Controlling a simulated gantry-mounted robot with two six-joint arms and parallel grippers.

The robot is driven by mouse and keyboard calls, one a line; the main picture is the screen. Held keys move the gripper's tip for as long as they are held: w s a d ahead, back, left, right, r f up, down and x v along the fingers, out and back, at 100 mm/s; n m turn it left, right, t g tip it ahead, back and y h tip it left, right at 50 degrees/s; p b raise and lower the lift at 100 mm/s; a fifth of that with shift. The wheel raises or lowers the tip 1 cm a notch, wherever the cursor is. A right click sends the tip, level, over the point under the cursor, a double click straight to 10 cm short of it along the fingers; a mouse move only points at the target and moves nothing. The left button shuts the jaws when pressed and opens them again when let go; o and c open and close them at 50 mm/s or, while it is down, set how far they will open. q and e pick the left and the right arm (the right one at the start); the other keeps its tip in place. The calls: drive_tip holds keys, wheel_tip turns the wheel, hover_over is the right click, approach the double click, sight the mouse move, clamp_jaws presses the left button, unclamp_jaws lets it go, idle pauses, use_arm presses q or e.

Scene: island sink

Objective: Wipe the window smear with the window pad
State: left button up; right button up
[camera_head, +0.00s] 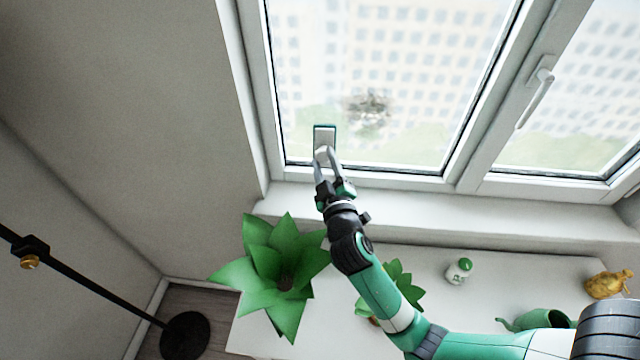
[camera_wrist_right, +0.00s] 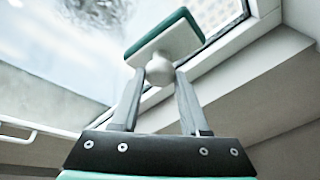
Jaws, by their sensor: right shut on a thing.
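The window smear (camera_head: 369,112) is a grey-brown smudge low on the left window pane. It also shows at the top left of the right wrist view (camera_wrist_right: 95,14). The window pad (camera_head: 324,133) has a white back, a green edge and a round pale knob. My right gripper (camera_head: 322,158) is shut on that knob, with the pad (camera_wrist_right: 166,38) beyond the fingertips. The pad is at the lower left of the pane, left of the smear and apart from it in the picture. I cannot tell whether the pad touches the glass. My left gripper is not in view.
A window handle (camera_head: 536,95) is on the right sash. Below the sill (camera_head: 420,218), a white table (camera_head: 440,318) holds a large green plant (camera_head: 280,270), a smaller plant, a white bottle (camera_head: 459,271), a green watering can (camera_head: 540,320) and a gold figurine (camera_head: 608,284).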

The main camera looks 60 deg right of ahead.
sight(326, 162)
drive_tip(key=f+b, duration=0.1)
drive_tip(key=h+b, duration=0.1)
drive_tip(key=d+f+b, duration=0.1)
drive_tip(key=shift+w+d+f+t+h+b, duration=0.1)
drive_tip(key=shift+w+f+t+h+b, duration=0.2)
drive_tip(key=shift+t, duration=0.1)
drive_tip(key=shift+s+d, duration=0.15)
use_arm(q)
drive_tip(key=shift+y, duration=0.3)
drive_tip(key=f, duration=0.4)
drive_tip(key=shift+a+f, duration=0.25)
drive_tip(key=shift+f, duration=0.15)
use_arm(e)
drive_tip(key=shift+r+n+t+h, duration=0.15)
drive_tip(key=shift+n+t+h, duration=0.15)
drive_tip(key=shift+d, duration=0.3)
drive_tip(key=shift+w+d, duration=0.4)
drive_tip(key=shift+d, duration=0.4)
drive_tip(key=shift+w+d, duration=0.45)
drive_tip(key=shift+d, duration=0.35)
drive_tip(key=shift+w+d, duration=0.4)
drive_tip(key=shift+d, duration=0.4)
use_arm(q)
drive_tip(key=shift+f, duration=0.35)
use_arm(e)
drive_tip(key=shift+w+d, duration=0.35)
drive_tip(key=shift+d, duration=0.5)
